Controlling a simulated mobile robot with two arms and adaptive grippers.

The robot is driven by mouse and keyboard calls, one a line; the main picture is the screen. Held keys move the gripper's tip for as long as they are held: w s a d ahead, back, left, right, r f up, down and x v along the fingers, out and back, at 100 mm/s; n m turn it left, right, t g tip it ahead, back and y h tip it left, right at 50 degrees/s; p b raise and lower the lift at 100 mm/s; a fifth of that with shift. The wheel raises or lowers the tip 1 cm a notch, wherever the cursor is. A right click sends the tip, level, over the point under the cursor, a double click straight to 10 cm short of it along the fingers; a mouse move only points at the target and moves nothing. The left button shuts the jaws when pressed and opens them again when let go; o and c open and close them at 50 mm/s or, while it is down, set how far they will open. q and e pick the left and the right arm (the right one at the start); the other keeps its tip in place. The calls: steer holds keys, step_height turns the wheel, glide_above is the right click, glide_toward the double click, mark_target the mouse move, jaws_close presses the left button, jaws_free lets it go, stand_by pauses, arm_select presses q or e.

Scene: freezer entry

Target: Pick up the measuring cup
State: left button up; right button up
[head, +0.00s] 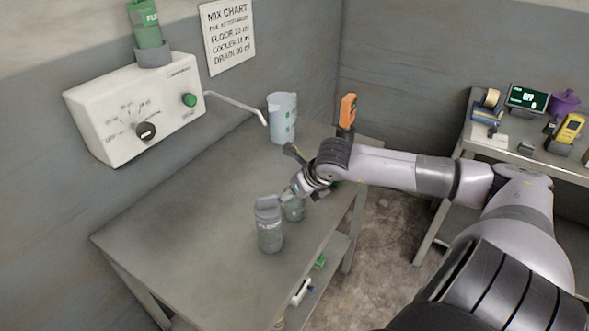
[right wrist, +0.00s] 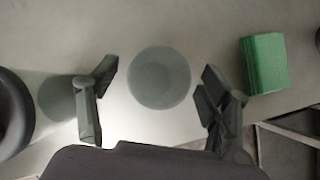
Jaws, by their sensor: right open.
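The measuring cup, a small see-through grey cup (head: 293,208), stands upright on the grey table, beside a grey bottle with a label. My right gripper (head: 309,189) is at the cup from above, partly covering it in the head view. In the right wrist view the cup (right wrist: 160,78) shows as a round outline between the two spread fingers of my right gripper (right wrist: 158,92), with gaps on both sides. The gripper is open and empty. My left gripper is not in view.
The grey bottle (head: 269,225) stands close to the cup. A pale jug (head: 282,118) and an orange-topped item (head: 348,110) stand farther back. A green block (right wrist: 263,63) lies right of the gripper. The table's near left part (head: 175,245) is clear. A dispenser (head: 135,110) hangs on the wall.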

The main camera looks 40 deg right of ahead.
steer(key=shift+w+f, duration=0.3)
steer(key=shift+f, duration=0.2)
steer(key=shift+c, duration=0.3)
steer(key=c, duration=1.1)
